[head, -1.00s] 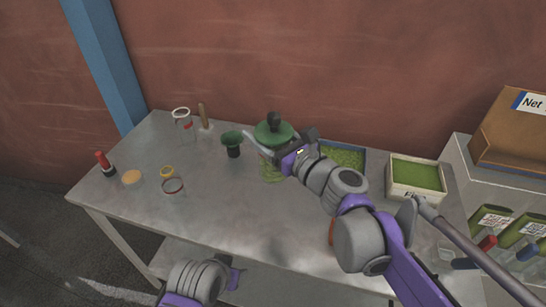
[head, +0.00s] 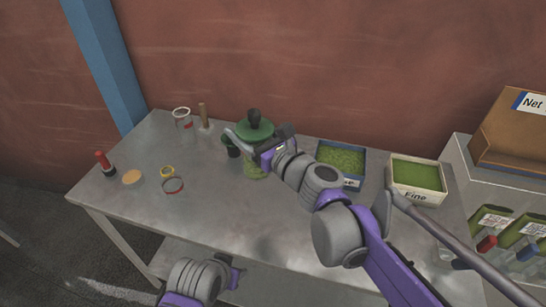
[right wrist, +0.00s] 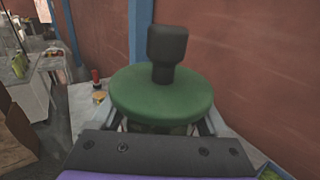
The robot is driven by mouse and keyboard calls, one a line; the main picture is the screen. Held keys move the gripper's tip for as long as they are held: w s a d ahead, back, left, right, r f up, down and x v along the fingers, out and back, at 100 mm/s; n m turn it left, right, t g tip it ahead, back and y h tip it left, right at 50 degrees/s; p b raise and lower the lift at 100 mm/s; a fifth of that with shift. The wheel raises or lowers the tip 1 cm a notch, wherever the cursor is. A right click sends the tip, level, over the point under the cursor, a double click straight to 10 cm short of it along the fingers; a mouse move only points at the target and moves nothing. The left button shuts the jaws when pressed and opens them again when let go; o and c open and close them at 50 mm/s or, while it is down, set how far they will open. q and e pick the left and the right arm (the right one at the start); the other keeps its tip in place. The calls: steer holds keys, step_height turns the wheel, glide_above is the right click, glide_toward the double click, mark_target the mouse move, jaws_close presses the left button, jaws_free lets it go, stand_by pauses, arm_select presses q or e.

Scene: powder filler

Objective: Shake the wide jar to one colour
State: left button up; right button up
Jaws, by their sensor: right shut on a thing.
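The wide jar has a green lid (head: 262,131) with a black knob, and green contents show in its body (head: 256,171) below my gripper. My right gripper (head: 256,145) is shut around the jar near the lid. In the right wrist view the lid (right wrist: 162,97) sits between the fingers, roughly upright, and the jar body is mostly hidden. I cannot tell whether its base touches the table or whether its contents are one colour. Part of my left arm's end (head: 235,272) shows at the table's front edge; its fingers are not clear.
A blue tray (head: 353,183) and a white "Fine" box (head: 414,197) stand right. A clear glass (head: 183,120) and a red-topped bottle (head: 104,162) are left. The table's middle front is clear.

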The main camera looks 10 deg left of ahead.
mark_target(265, 132)
steer(key=d, duration=0.9)
steer(key=shift+a, duration=2.5)
steer(key=a, duration=0.4)
steer(key=shift+a, duration=0.3)
steer(key=shift+d, duration=4.6)
steer(key=shift+a, duration=2.35)
